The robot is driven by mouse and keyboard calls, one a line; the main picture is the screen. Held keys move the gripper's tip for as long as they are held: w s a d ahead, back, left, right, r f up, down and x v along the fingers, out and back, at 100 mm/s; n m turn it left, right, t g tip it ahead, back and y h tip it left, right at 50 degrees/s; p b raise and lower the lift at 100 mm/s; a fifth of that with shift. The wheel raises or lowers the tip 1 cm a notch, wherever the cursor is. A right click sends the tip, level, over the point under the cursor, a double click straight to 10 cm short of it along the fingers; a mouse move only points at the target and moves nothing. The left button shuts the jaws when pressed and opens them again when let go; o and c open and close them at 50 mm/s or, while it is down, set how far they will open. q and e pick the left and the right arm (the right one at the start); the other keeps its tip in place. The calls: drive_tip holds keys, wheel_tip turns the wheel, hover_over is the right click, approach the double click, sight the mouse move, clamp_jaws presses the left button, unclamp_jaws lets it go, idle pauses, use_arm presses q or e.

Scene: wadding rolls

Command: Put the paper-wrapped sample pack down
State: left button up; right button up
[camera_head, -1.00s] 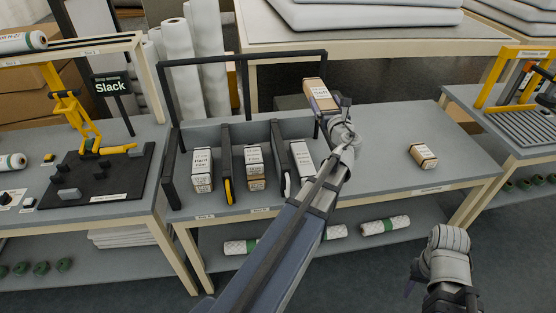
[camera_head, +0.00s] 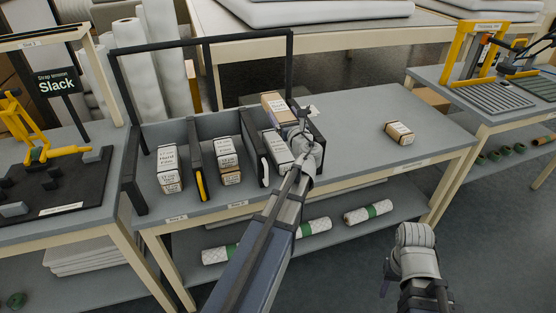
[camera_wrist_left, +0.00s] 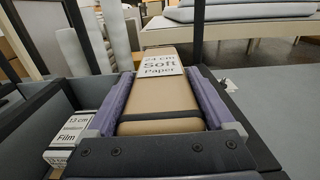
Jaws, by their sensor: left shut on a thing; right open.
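The paper-wrapped sample pack (camera_head: 275,105) is a brown block with a white label. My left gripper (camera_head: 292,128) is shut on it. In the left wrist view the pack (camera_wrist_left: 160,100) sits between two purple fingers (camera_wrist_left: 157,100), and its label reads "24 cm Soft Paper". In the head view it appears over the right end of the divided rack (camera_head: 225,122), behind a white-labelled pack (camera_head: 275,150); whether its underside touches anything is hidden. My right gripper (camera_head: 386,284) is low at the front right, open and empty, partly hidden by its own wrist.
Packs labelled film (camera_head: 168,170) and (camera_head: 229,160) stand in the left and second bays. Dark dividers (camera_head: 196,160) and a tall black frame (camera_head: 206,42) border the bays. Another paper pack (camera_head: 399,133) lies on the right table top, with clear surface around it.

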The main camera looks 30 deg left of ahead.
use_arm(q)
wheel_tip(320, 180, down, 2)
drive_tip(key=shift+f+b, duration=0.2)
drive_tip(key=shift+b, duration=0.25)
use_arm(e)
wheel_tip(320, 180, down, 2)
drive_tip(key=shift+f, duration=0.25)
use_arm(q)
wheel_tip(320, 180, down, 10)
drive_tip(key=b, duration=0.9)
drive_tip(key=shift+b, duration=0.4)
use_arm(e)
wheel_tip(320, 180, down, 10)
use_arm(q)
drive_tip(key=shift+f, duration=0.15)
drive_tip(key=o, duration=1.2)
drive_tip(key=shift+c, duration=0.2)
drive_tip(key=shift+r, duration=0.2)
drive_tip(key=v, duration=1.2)
use_arm(e)
drive_tip(key=shift+r, duration=0.1)
